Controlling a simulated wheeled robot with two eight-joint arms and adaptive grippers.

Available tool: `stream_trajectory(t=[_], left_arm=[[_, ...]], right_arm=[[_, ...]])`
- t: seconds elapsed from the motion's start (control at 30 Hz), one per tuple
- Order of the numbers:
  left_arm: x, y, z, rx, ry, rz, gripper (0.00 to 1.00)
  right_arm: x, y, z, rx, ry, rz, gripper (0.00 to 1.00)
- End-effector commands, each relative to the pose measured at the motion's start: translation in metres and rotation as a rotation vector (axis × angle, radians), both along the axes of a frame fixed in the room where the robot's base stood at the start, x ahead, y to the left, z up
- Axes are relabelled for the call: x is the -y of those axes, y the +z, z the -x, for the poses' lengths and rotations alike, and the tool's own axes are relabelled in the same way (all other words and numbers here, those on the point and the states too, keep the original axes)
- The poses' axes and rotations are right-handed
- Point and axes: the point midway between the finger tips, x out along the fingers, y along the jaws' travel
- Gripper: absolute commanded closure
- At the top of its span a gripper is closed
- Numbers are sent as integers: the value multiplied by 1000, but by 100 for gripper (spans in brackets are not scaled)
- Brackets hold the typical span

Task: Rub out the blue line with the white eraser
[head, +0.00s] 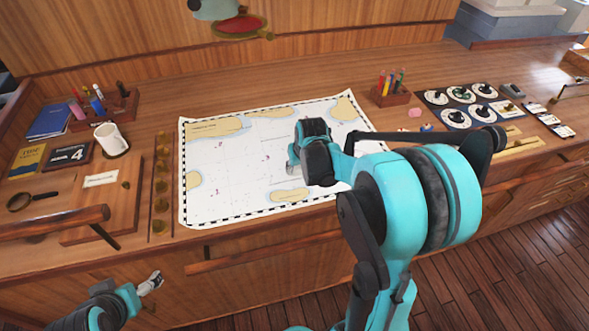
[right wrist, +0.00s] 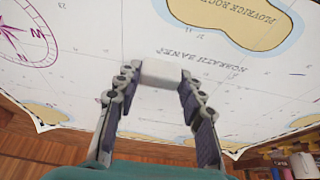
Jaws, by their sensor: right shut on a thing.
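The white eraser (right wrist: 160,73) is held between the fingertips of my right gripper (right wrist: 158,78) in the right wrist view. It is over the paper chart (right wrist: 100,80); I cannot tell if it touches the paper. In the head view my right gripper (head: 294,160) is over the middle of the chart (head: 235,165), and its own hand mostly hides the eraser. A short blue line (right wrist: 298,73) shows on the chart in the right wrist view, right of the eraser and apart from it. My left gripper (head: 150,283) is in front of the desk at lower left, too small to judge.
A white mug (head: 111,139), a magnifying glass (head: 27,200) and books are left of the chart. A pen holder (head: 390,96), a pink block (head: 415,113) and dial panels (head: 460,95) are to its right. The chart's left part is clear.

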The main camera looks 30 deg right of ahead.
Motion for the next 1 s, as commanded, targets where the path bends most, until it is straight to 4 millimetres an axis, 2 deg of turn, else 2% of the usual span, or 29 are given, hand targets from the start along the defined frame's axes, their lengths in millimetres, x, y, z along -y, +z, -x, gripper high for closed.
stream_trajectory(t=[0.27, 0.6, 1.0], left_arm=[[0, 0, 0, 0, 0, 0, 15], [0, 0, 0, 0, 0, 0, 15], [0, 0, 0, 0, 0, 0, 15]], right_arm=[[0, 0, 0, -1, 0, 1, 84], [-22, 0, 0, -1, 0, -1, 84], [-27, 0, 0, -1, 1, -1, 84]])
